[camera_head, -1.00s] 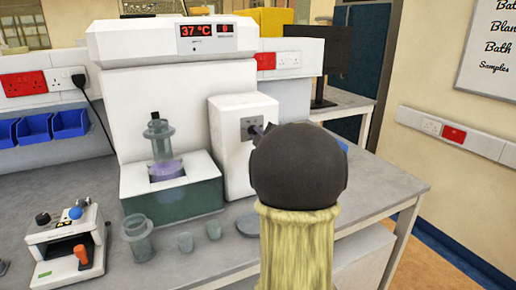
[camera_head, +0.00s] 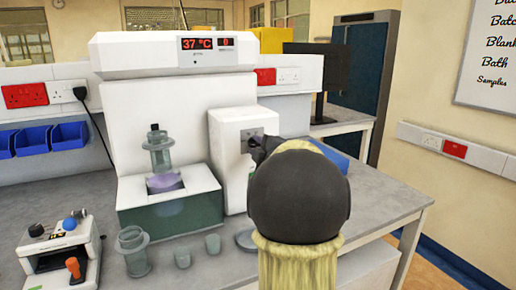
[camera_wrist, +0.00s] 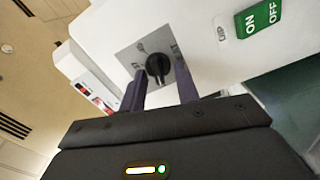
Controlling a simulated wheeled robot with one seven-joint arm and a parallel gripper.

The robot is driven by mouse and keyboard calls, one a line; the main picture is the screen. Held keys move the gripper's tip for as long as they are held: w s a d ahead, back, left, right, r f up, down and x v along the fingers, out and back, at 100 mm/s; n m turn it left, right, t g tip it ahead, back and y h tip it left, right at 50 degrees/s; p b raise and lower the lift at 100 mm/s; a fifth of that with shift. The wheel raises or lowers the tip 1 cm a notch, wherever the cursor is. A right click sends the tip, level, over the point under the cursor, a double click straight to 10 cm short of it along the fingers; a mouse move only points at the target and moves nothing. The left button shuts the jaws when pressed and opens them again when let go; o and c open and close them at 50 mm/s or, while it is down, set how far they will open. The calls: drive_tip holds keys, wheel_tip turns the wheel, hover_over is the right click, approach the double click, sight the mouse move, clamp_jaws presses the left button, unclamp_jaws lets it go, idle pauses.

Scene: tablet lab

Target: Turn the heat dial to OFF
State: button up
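The black heat dial (camera_wrist: 158,68) sits on a grey square plate (camera_wrist: 132,58) on the white housing (camera_head: 228,170) of the apparatus. In the wrist view my gripper (camera_wrist: 160,80) is open, with one dark finger on each side of the dial. A gap shows between the dial and each finger. The plate has small printed marks, too small to read, and I cannot tell which mark the dial points to. In the head view my gripper (camera_head: 258,147) is at the plate and hides the dial. The display (camera_head: 207,43) above reads 37 °C and 0.
A green ON/OFF switch (camera_wrist: 257,18) is on the housing near the dial. A jar (camera_head: 134,250) and small cups (camera_head: 212,244) stand in front. A small device (camera_head: 60,250) is at the left.

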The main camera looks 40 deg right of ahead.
drive_tip(key=shift+s, duration=0.15)
drive_tip(key=v, duration=1.7)
